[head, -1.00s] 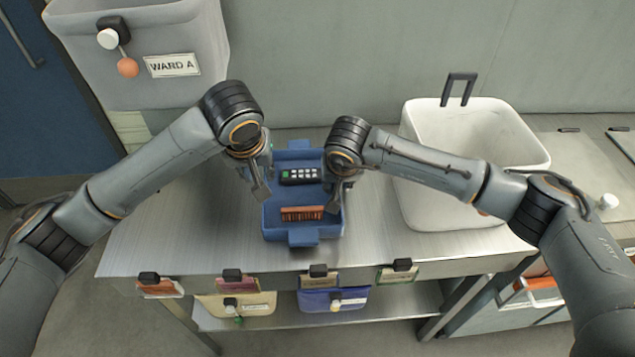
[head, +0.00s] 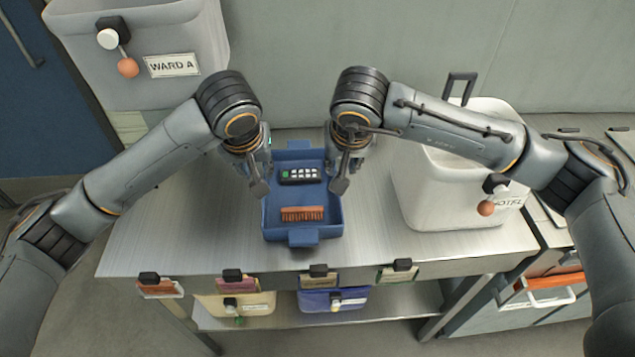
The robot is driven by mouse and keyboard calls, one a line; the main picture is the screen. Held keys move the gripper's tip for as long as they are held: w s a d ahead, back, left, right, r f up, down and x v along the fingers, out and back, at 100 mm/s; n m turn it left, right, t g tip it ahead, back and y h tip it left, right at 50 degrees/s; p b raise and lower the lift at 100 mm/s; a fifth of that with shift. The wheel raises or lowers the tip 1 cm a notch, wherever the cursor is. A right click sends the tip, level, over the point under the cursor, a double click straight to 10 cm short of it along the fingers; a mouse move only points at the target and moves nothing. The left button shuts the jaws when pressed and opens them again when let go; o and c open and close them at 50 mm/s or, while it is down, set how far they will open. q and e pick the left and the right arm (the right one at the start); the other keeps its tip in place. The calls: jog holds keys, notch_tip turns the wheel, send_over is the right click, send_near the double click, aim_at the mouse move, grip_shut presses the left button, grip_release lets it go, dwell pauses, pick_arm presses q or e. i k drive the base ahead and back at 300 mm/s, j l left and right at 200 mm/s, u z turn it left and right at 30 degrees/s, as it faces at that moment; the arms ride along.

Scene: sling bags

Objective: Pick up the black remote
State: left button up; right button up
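The black remote (head: 299,175) with pale buttons and a green one lies in the back part of a blue tray (head: 302,233) on the metal table. A brown brush (head: 302,213) lies in front of it in the same tray. My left gripper (head: 260,188) is over the tray's left edge, left of the remote and apart from it. My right gripper (head: 339,186) is over the tray's right edge, right of the remote and apart from it. I cannot tell how far the fingers of either gripper are spread. Nothing shows held in them.
A white bin (head: 420,200) labelled partly "HOTEL" stands right of the tray, partly behind my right arm. A grey bin (head: 180,35) labelled "WARD A" stands at the back left. The table (head: 165,225) left of the tray is clear.

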aim_at(312, 176)
jog(key=k, duration=1.5)
